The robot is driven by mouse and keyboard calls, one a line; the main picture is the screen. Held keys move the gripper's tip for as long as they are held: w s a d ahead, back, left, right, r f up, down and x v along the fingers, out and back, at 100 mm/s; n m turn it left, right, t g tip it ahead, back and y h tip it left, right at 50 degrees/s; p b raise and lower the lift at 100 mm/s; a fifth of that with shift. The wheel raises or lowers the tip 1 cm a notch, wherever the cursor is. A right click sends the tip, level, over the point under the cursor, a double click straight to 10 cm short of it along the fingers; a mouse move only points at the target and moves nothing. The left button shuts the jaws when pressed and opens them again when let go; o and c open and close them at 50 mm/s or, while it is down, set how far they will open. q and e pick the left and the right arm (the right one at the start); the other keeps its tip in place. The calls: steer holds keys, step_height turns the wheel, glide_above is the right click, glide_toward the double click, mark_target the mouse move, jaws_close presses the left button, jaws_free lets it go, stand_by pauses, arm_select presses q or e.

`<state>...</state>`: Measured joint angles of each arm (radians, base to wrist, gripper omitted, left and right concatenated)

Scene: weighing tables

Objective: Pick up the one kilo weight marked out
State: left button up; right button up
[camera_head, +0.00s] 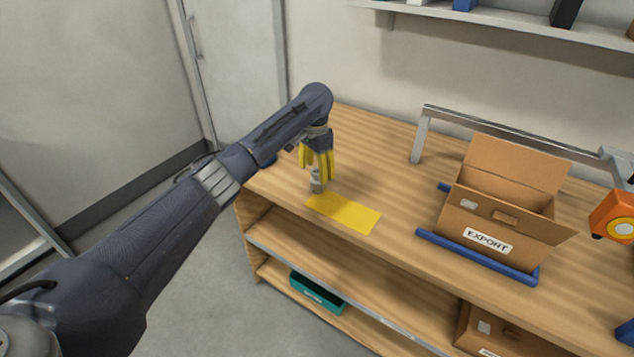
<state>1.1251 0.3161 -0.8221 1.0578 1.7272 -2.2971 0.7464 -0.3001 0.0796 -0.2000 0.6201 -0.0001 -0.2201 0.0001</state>
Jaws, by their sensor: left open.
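My right gripper is not in view.
An open cardboard box (494,225) marked EXPORT stands on a blue frame (478,256) to the right. An orange device (613,216) is at the right edge. A metal rail (515,143) runs behind the box. A teal bin (316,292) sits on the lower shelf.

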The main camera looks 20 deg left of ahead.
mark_target(317, 179)
arm_select(q)
steer(key=shift+f, duration=2.05)
jaws_close()
steer(key=shift+r, duration=0.1)
